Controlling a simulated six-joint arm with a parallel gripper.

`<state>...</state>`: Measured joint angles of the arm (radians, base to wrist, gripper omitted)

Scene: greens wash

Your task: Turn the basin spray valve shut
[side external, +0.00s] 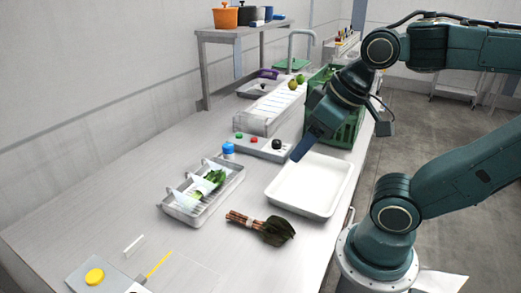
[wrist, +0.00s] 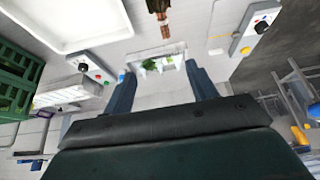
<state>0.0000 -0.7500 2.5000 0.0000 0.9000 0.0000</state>
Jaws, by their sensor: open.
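A grey control box (side external: 259,148) on the counter carries a green button, a red button and a black round knob (side external: 277,144). The knob is at the box's right end, and no part in view is labelled as the spray valve. In the wrist view the box (wrist: 91,69) and its black knob (wrist: 83,67) show at upper left. My gripper (side external: 306,147) points down, in the air near the knob and the white basin's back edge. In the wrist view my gripper (wrist: 160,70) has its two fingers wide apart, with nothing between them.
A white basin (side external: 283,202) lies in front of the box. A metal tray (side external: 213,207) with greens, a blue-capped jar (side external: 228,150), a tied bundle (side external: 262,226) and a yellow-button box (side external: 92,278) are on the counter. A green crate (side external: 348,128) stands behind my gripper.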

